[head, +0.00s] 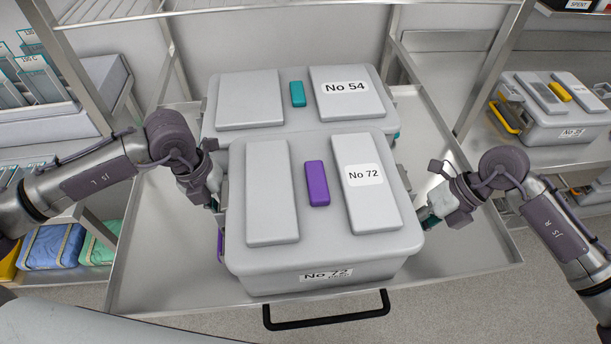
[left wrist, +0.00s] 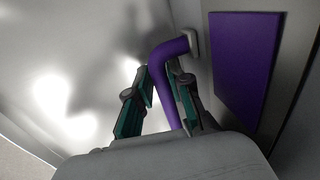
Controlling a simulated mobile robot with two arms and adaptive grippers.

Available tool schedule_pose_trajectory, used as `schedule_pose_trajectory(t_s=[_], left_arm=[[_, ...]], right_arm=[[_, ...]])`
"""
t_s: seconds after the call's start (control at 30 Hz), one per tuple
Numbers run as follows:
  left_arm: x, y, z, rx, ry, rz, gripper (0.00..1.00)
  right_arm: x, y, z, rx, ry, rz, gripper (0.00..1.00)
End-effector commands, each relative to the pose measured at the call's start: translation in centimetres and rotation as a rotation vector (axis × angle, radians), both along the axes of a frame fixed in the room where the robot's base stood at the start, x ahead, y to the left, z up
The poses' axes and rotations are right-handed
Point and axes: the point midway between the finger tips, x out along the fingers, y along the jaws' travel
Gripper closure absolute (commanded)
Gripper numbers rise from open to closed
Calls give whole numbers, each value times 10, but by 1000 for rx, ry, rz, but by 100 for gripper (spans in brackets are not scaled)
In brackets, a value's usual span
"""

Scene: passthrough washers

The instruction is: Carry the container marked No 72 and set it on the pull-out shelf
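The grey container No 72 (head: 320,253) has a purple lid plate and purple side handles. It is level over the front of the pull-out shelf (head: 160,268); I cannot tell whether it rests there or hangs slightly above. My left gripper (head: 214,192) is at its left side.
A grey container No 54 (head: 262,128) with a teal lid plate stands right behind No 72. The shelf has a black front pull (head: 327,315) and metal posts at its back. Another container (head: 545,118) with yellow parts stands on the right rack. Blue and green bundles lie low left.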

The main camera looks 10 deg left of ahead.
Motion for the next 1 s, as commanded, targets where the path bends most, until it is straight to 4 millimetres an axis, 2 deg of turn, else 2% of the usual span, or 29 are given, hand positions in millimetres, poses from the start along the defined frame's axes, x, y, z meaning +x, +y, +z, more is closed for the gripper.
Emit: schedule_pose_trajectory(t_s=[0.03, 0.1, 0.47, 0.8, 1.0], left_arm=[[0, 0, 1, 0, 0, 0, 68], [0, 0, 1, -1, 1, 0, 61], [0, 0, 7, -3, -1, -2, 61], [-2, 9, 56, -1, -3, -1, 61], [-4, 13, 75, -2, -2, -1, 61]], right_arm=[[0, 0, 1, 0, 0, 0, 68], [0, 0, 1, 1, 0, 0, 61], [0, 1, 1, 3, 0, 2, 61], [-1, 2, 1, 4, 0, 2, 61], [-1, 2, 1, 4, 0, 2, 61]])
